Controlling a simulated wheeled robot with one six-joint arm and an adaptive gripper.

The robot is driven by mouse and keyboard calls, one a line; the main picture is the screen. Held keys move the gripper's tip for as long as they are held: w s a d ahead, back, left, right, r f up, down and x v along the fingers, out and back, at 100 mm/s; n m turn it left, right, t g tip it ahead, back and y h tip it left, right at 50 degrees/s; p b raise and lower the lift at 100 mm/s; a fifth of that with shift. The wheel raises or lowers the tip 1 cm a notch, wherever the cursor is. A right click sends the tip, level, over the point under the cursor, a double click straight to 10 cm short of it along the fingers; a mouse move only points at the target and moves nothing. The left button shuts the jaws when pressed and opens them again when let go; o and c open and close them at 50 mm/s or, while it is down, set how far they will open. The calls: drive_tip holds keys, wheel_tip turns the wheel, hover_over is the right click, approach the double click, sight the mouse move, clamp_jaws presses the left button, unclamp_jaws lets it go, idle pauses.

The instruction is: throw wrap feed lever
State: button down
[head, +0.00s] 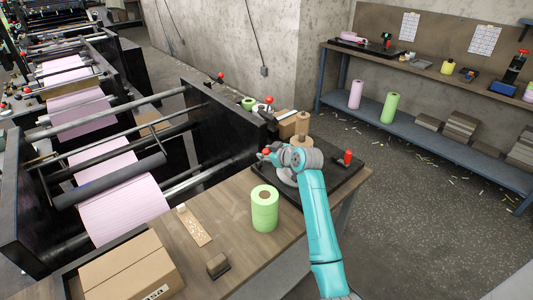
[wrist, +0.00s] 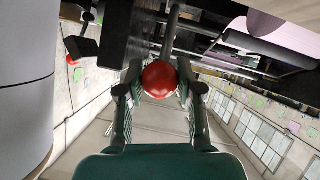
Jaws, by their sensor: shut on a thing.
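The lever's red ball knob (wrist: 159,79) sits between the two fingers of my gripper (wrist: 160,92) in the wrist view, with a dark rod running up behind it. My gripper is shut on this knob. In the head view my gripper (head: 272,157) is at the left side of the black wrapping base (head: 335,178), and a bit of the red knob (head: 266,151) shows at its tip. The rest of the lever is hidden by my arm. A brown core (head: 302,126) stands just behind my gripper.
Another red knob (head: 347,157) stands on the base at right. A cardboard box (head: 130,272) is front left, beside the black machine frame (head: 215,125).

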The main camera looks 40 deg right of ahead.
drive_tip(key=c, duration=0.7)
unclamp_jaws()
drive_tip(key=shift+f, duration=0.15)
drive_tip(key=shift+c, duration=0.2)
drive_tip(key=v, duration=1.2)
